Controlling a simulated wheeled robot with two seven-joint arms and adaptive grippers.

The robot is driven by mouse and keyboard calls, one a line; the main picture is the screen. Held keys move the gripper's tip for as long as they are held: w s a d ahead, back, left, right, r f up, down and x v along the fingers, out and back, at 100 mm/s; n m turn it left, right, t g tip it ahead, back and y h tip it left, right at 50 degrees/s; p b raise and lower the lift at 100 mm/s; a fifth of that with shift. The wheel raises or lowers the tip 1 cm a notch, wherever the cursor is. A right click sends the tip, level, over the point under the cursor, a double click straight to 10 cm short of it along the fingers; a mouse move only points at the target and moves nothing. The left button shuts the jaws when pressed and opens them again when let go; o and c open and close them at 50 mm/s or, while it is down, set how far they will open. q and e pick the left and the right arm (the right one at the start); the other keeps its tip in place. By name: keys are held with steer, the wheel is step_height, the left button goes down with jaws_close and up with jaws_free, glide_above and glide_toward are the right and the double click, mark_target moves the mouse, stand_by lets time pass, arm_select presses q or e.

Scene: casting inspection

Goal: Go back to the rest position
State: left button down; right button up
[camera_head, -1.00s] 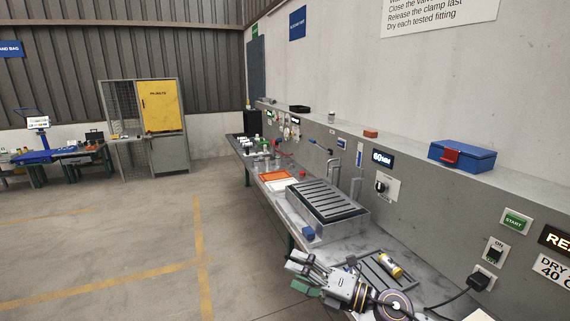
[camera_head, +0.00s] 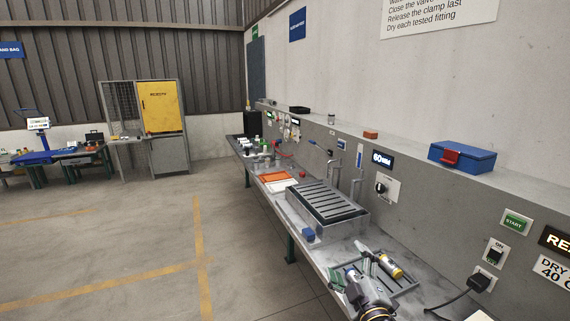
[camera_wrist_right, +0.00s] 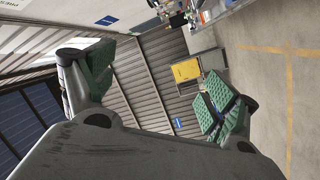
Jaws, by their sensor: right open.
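My right gripper (camera_head: 359,270) is at the lower right of the head view, above the near end of the grey bench (camera_head: 336,262). In the right wrist view its two green-padded fingers (camera_wrist_right: 158,100) stand wide apart with nothing between them. That view looks toward the corrugated wall and the yellow cabinet. My left gripper is not in the head view.
A slotted tray (camera_head: 404,284) with a yellow and white cylinder (camera_head: 390,266) lies beside my right gripper. A slatted metal basin (camera_head: 328,203) and a small blue block (camera_head: 308,235) are farther along. A blue box (camera_head: 462,157) sits on the ledge. The floor at left is clear.

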steer(key=s+d+f+m+g+h, duration=0.3)
steer(key=d+f+m+g, duration=0.15)
steer(key=f, duration=0.35)
steer(key=s+d+f+m+g+y, duration=0.1)
steer(key=s+f+m+g, duration=0.2)
steer(key=s+f+g, duration=0.55)
steer(key=s+f+m+g, duration=0.2)
steer(key=s+f, duration=0.4)
steer(key=s, duration=0.7)
step_height(320, 180, down, 33)
steer(key=s+g, duration=0.1)
steer(key=s, duration=0.1)
steer(key=s+d+f, duration=0.2)
steer(key=s+f, duration=0.8)
steer(key=s, duration=0.1)
steer(key=s+d+f+g, duration=0.1)
steer(key=s+d+f, duration=0.1)
steer(key=s+f, duration=0.8)
steer(key=shift+s+g, duration=0.3)
steer(key=shift+s, duration=0.5)
steer(key=shift+d, duration=0.1)
